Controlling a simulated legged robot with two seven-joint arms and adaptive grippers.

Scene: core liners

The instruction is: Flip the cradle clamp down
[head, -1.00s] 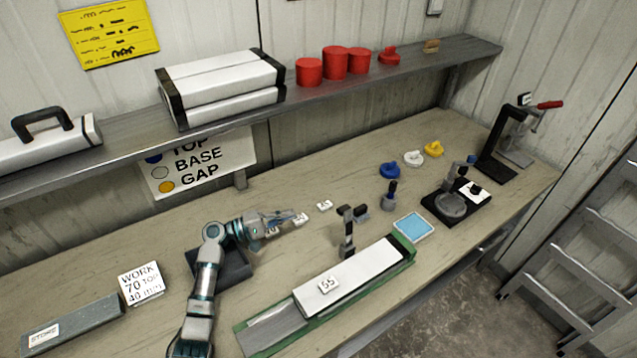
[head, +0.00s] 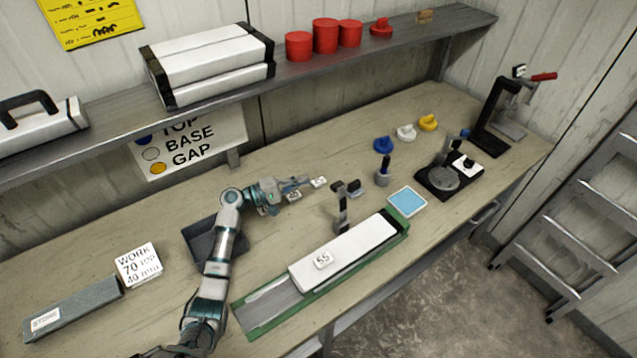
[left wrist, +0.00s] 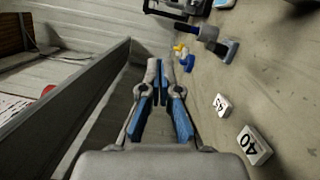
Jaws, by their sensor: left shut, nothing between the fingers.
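The cradle (head: 262,312) is a long green-edged grey channel at the front of the bench. A white core liner (head: 360,245) tagged 55 lies in it. The cradle clamp (head: 343,212) is a dark upright post with a crosswise top, raised at the cradle's back edge. My left gripper (head: 308,180) is shut and empty, left of the clamp and apart from it, above the small number tags. The left wrist view shows its closed blue-and-grey fingers (left wrist: 160,78). My right gripper is not in view.
Small tags (head: 319,182) lie by the gripper; tag 40 (left wrist: 254,146) shows in the left wrist view. A dark tray (head: 205,243) lies beneath my left arm. A small post tool (head: 382,172) and blue pad (head: 407,202) stand right of the clamp. The shelf (head: 330,62) runs behind.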

